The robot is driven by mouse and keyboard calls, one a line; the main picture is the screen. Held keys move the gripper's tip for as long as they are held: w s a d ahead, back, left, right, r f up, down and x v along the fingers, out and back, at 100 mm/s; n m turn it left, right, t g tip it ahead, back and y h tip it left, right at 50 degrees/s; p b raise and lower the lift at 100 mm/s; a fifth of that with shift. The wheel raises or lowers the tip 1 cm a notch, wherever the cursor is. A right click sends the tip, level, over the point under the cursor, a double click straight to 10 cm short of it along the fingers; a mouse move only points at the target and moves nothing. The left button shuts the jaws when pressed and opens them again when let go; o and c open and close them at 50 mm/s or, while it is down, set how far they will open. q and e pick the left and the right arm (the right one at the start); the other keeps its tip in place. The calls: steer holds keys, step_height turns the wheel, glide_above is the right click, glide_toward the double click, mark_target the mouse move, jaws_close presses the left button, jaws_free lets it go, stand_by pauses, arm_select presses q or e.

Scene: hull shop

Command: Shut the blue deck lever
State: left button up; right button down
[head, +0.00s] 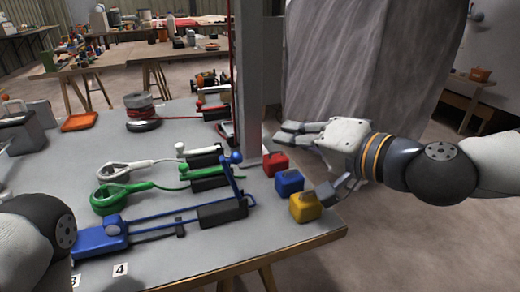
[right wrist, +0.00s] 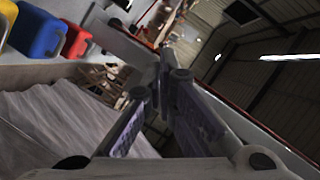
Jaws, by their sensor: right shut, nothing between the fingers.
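The blue deck lever (head: 239,182) rises from a black block (head: 222,210) at the end of a blue rod. It stands steeply up, leaning slightly left, with a blue ball (head: 236,157) on top. The rod runs left to a blue box (head: 101,238). My right gripper (head: 288,134) is shut and empty, to the right of the ball and a little higher in the picture, apart from it. In the right wrist view its fingers (right wrist: 162,85) converge with nothing between them. My left arm shows at the lower left, but its gripper is out of view.
Green (head: 213,172) and white (head: 203,150) lever assemblies lie behind the blue one. Red (head: 275,164), blue (head: 289,181) and yellow (head: 304,206) blocks stand along the right table edge, below my right gripper. A grey post (head: 249,80) rises behind the levers.

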arm_select(q)
steer(key=shift+s+f+b, duration=0.35)
steer(key=shift+s+f, duration=0.2)
steer(key=shift+f, duration=0.05)
arm_select(e)
steer(key=w+a+f, duration=0.1)
steer(key=a+f, duration=0.2)
steer(key=a, duration=0.2)
steer(key=shift+w, duration=0.2)
steer(key=shift+w, duration=0.1)
